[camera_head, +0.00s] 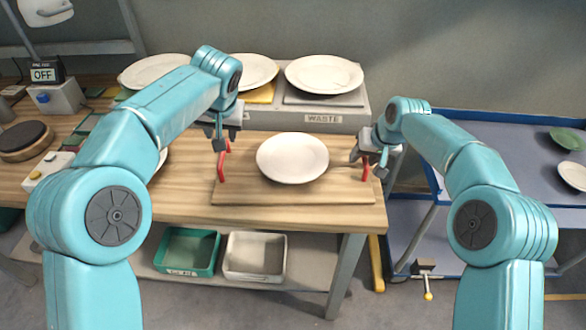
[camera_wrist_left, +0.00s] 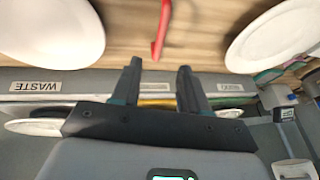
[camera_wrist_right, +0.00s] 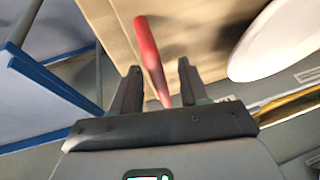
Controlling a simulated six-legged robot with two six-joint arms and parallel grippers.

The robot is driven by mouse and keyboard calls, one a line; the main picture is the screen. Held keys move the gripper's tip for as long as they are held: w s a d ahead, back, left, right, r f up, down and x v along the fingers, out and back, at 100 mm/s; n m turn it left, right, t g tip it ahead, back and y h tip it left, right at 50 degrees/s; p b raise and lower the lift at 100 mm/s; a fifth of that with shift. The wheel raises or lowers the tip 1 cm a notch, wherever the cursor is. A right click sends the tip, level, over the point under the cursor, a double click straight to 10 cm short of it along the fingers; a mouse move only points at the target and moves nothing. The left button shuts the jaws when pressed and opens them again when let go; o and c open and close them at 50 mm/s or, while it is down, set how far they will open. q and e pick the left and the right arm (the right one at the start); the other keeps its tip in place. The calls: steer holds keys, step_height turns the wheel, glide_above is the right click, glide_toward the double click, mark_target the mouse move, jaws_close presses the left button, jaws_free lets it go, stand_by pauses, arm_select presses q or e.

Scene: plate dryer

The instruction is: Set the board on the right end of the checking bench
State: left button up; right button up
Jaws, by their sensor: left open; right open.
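A wooden board (camera_head: 290,196) with two red end handles lies flat on the right end of the wooden bench (camera_head: 200,205). A white plate (camera_head: 292,157) sits on its middle. My left gripper (camera_head: 221,146) is open at the left red handle (camera_head: 224,165); in the left wrist view this handle (camera_wrist_left: 162,28) lies beyond the fingertips. My right gripper (camera_head: 367,160) is open at the right red handle (camera_head: 366,174); in the right wrist view this handle (camera_wrist_right: 149,48) reaches between the fingers. Whether either touches its handle I cannot tell.
Several plates stand on a raised shelf behind, with a WASTE label (camera_head: 323,118). A blue table (camera_head: 505,135) with plates stands at the right, past a gap. A green bin (camera_head: 187,251) and a white bin (camera_head: 255,256) sit under the bench. An OFF sign (camera_head: 42,74) is at the left.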

steer(key=shift+s+r, duration=0.1)
steer(key=shift+r, duration=0.15)
arm_select(q)
steer(key=shift+s+d+r, duration=0.1)
steer(key=shift+s+r, duration=0.2)
steer(key=shift+r, duration=0.3)
arm_select(e)
steer(key=v, duration=1.1)
steer(key=shift+r, duration=0.25)
steer(key=shift+d, duration=0.15)
steer(key=shift+s, duration=0.2)
